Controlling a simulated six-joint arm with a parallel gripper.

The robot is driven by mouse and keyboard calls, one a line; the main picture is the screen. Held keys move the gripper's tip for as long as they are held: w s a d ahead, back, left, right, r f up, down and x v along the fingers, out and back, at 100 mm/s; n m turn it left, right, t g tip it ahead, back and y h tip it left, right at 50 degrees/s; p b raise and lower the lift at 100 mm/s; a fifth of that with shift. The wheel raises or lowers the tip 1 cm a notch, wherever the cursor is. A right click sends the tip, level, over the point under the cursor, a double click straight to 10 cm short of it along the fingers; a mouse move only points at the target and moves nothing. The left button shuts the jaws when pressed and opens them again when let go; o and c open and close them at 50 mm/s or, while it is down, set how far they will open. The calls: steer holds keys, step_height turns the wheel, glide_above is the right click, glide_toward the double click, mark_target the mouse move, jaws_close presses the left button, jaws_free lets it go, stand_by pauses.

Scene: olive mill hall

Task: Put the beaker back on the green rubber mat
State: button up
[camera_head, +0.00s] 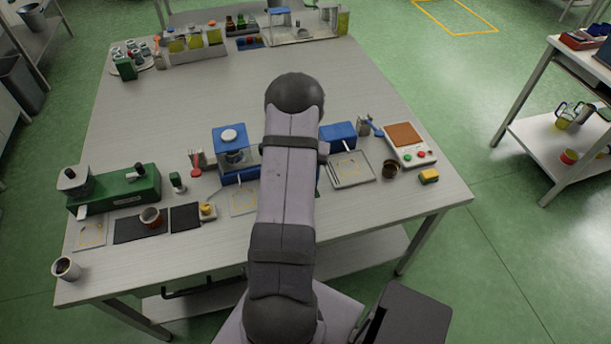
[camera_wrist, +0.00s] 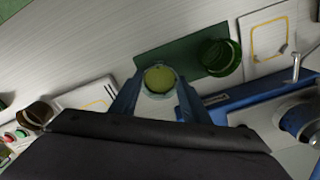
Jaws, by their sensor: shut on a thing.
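The beaker (camera_wrist: 160,79) is a clear vessel with yellow-green liquid in it, seen from above in the wrist view. My gripper (camera_wrist: 158,92) is shut on it, one blue finger on each side. The green rubber mat (camera_wrist: 182,50) lies on the table just beyond the beaker, which overlaps its left part in the picture. I cannot tell whether the beaker touches the mat or is held above it. In the head view my arm hides the gripper and the beaker; only a sliver of green shows beside the arm.
A dark green cup (camera_wrist: 219,57) stands at the mat's right part. A blue machine (camera_head: 232,152) stands left of my arm. The table's middle (camera_head: 200,95) is clear.

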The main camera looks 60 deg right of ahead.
steer(key=shift+f, duration=0.35)
stand_by(0.4)
steer(key=o, duration=1.3)
steer(key=shift+o, duration=0.2)
step_height(320, 180, up, 7)
steer(key=p, duration=0.4)
steer(key=shift+p, duration=0.3)
